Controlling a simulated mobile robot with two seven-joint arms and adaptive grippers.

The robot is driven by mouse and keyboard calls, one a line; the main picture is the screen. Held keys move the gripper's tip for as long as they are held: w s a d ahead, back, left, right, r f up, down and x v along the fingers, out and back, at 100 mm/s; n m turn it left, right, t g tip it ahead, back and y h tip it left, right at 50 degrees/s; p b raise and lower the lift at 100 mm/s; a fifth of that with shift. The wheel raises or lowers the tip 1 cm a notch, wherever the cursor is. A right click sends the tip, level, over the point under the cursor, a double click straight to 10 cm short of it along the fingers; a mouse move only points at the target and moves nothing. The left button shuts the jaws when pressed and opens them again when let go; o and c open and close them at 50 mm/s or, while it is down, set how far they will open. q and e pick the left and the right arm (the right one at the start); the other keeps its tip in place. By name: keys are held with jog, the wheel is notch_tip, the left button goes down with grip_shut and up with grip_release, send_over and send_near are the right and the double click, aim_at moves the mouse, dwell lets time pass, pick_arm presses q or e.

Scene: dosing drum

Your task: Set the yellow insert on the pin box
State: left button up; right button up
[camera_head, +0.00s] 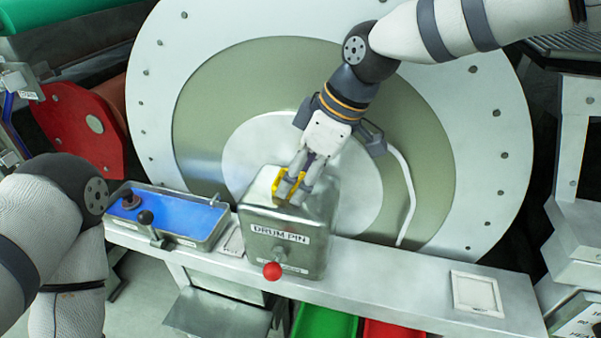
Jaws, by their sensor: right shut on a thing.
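The yellow insert (278,183) is held between the fingers of my right gripper (292,185), which is shut on it. Gripper and insert are at the top of the grey metal pin box (285,240), labelled "DRUM PIN". The fingers hide part of the insert, and I cannot tell whether it touches the box. The box has a lever with a red ball knob (272,271) on its front. My left arm comes in at the left, but its gripper is not in view.
The box stands on a narrow light ledge (400,285). A blue tray (170,215) with a black knob is left of it, and a white square frame (477,293) lies on the right. A large round drum (480,150) rises behind. Green and red bins (325,322) are below.

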jog(key=shift+s+d+f, duration=0.1)
jog(key=shift+s+f, duration=0.05)
jog(key=shift+f, duration=0.5)
jog(key=o, duration=0.9)
jog(key=shift+f, duration=0.1)
jog(key=shift+o, duration=1.1)
jog(key=shift+f, duration=0.1)
jog(key=a+v, duration=0.1)
jog(key=v, duration=1.2)
jog(key=shift+w+d+r+p, duration=0.15)
jog(key=shift+w+r+p, duration=0.2)
jog(key=shift+r, duration=0.2)
